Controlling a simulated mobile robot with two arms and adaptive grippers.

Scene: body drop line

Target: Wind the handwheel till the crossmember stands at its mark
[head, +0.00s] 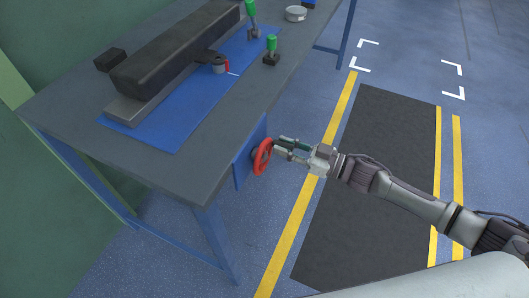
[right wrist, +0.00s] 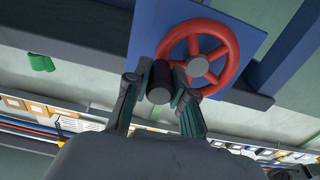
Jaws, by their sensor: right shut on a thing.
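The red handwheel (head: 262,157) is mounted on a blue plate (head: 243,170) on the table's side; its spoked rim also shows in the right wrist view (right wrist: 236,62). My right gripper (head: 280,147) is at the wheel. In the right wrist view its fingers are shut on the wheel's dark round handle (right wrist: 160,84), beside the rim. A long dark beam (head: 178,58), seemingly the crossmember, lies along a grey bar (head: 130,112) on the table. A small clamp-like piece with a red part (head: 227,68) and a thin white line sits beside it; I cannot tell whether this is the mark.
The grey table (head: 80,110) carries a blue mat (head: 165,138), a black block (head: 109,59), green-handled pieces (head: 271,48) and a round tin (head: 296,13). Blue table legs (head: 216,245) stand below.

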